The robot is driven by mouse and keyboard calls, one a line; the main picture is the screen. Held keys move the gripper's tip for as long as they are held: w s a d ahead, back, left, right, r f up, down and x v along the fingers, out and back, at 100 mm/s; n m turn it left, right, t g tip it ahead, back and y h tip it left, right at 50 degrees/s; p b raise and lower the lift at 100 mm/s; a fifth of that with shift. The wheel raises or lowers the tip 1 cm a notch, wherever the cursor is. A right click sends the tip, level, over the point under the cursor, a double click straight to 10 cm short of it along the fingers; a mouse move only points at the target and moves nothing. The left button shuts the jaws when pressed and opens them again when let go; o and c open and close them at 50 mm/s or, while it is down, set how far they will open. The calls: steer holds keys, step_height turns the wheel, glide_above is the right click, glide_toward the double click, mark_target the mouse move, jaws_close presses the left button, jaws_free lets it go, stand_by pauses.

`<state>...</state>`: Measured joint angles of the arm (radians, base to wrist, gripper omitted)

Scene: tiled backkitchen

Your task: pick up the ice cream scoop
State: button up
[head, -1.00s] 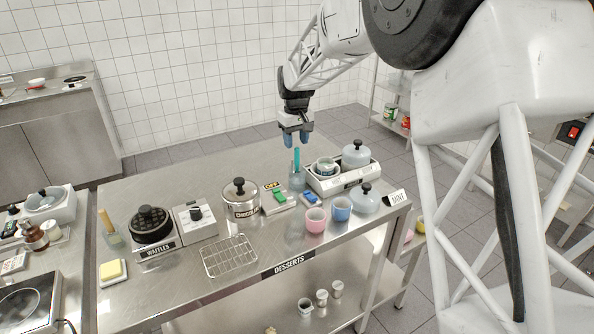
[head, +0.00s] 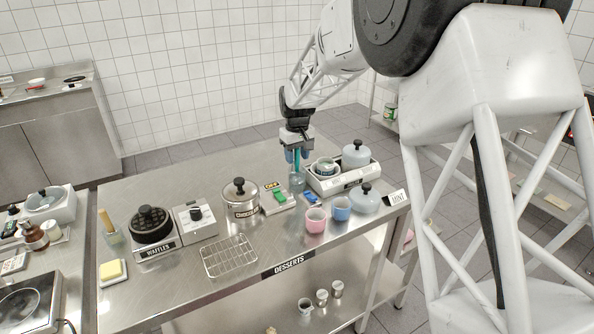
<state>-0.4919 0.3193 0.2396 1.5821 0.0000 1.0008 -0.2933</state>
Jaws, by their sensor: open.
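The ice cream scoop (head: 297,164) shows as a teal handle standing upright in a clear glass container (head: 297,181) near the back of the dessert table. Its lower end is hard to make out inside the container.
A two-pot warmer (head: 345,182) stands close to the right of the container. Pink (head: 315,221) and blue (head: 341,208) cups are in front. The table's back left is clear.

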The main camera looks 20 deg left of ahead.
steer(key=shift+f, duration=0.55)
steer(key=shift+c, duration=0.5)
jaws_close()
